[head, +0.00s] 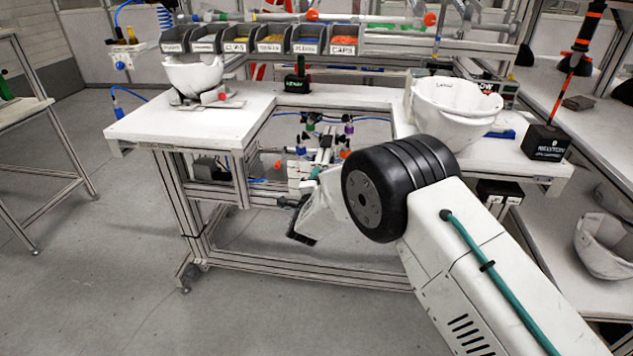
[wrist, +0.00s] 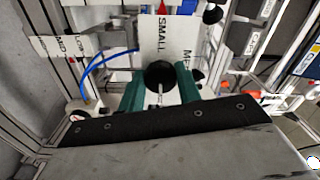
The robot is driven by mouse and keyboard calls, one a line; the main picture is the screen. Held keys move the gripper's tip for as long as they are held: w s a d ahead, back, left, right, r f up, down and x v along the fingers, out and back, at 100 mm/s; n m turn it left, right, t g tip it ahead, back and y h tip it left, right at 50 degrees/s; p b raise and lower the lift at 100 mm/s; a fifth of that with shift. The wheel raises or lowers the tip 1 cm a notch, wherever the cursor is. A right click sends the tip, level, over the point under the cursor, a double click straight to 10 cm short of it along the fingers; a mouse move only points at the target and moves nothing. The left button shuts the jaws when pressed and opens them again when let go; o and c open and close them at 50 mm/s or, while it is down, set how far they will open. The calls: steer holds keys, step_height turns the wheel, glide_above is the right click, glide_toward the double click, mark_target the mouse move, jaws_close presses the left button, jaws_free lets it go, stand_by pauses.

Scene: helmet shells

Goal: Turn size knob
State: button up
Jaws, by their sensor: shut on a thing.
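The size knob (wrist: 160,74) is a round black knob in front of a white plate (wrist: 158,32) in the wrist view. The plate is marked "SMALL" straight above the knob, and a second word starting "ME" is partly cut off to the right. My gripper (wrist: 158,88) has its two teal fingers on either side of the knob, shut on it. A pale stem or line shows below the knob between the fingers. In the head view my arm reaches to the fixture under the bench (head: 326,157), and the knob is too small or hidden to make out there.
A blue hose (wrist: 105,62) curves left of the plate. A white helmet shell (head: 194,74) rests on the bench at left, another (head: 452,108) at right. Labelled bins (head: 270,40) line the back. Bench frame rails surround my gripper closely; the floor at left is clear.

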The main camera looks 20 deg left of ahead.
steer(key=shift+f, duration=0.1)
stand_by(0.4)
steer(key=o, duration=1)
steer(key=shift+c, duration=0.2)
steer(key=shift+s, duration=0.1)
steer(key=v, duration=0.7)
steer(key=shift+s, duration=0.35)
steer(key=shift+d, duration=0.1)
